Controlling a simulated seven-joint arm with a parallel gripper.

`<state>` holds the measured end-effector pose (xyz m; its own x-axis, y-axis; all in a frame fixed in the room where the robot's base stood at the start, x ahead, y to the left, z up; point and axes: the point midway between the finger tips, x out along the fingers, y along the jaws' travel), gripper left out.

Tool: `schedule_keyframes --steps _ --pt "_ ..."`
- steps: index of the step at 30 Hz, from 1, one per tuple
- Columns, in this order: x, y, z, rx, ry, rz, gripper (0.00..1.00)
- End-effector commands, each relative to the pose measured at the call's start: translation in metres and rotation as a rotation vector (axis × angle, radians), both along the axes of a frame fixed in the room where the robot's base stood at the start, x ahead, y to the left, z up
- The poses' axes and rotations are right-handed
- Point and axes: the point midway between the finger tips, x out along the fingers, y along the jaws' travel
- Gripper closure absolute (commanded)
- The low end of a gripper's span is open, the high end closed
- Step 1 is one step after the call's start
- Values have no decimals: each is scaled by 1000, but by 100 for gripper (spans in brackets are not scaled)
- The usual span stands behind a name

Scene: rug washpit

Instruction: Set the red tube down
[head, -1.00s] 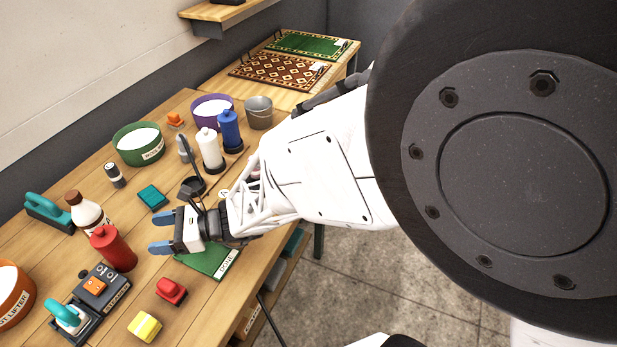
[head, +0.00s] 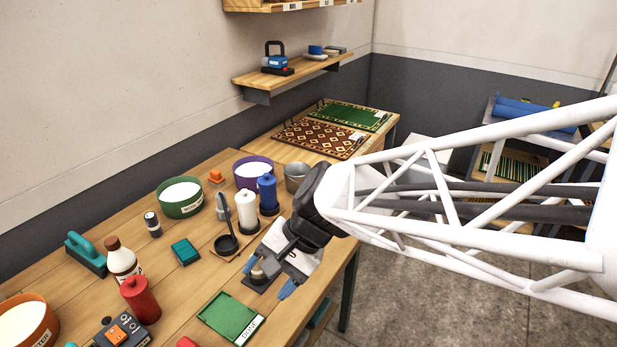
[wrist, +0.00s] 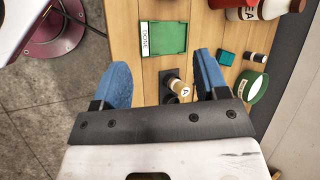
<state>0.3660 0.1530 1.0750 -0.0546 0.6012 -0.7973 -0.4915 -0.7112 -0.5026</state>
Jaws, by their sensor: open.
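The red tube (head: 140,300), a red cylinder with a small cap, stands upright on the wooden table, in front of a white bottle with a brown cap. In the wrist view a red piece at the top edge (wrist: 220,3) is probably part of it. My gripper (head: 268,276) is open, well to the right of the red tube, over the table's right side. In the wrist view its two blue fingers (wrist: 160,68) are apart, with a wooden knob marked A (wrist: 180,87) on a dark holder seen between them. I see nothing held.
A green tray labelled DONE (head: 230,317) lies in front of my gripper and looks empty. White (head: 246,212) and blue (head: 267,194) tubes stand on dark bases behind, near a black ladle-like tool (head: 226,243). Green (head: 180,197) and purple (head: 253,172) tubs are farther back.

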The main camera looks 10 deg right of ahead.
Motion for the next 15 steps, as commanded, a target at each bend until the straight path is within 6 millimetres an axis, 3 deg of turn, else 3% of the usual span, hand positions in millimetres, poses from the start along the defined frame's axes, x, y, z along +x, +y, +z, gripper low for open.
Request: schedule_keyframes --steps 9,15 --pt "-30 -90 35 -372 -272 213 33" --pt "-44 -135 53 -574 -382 327 33"
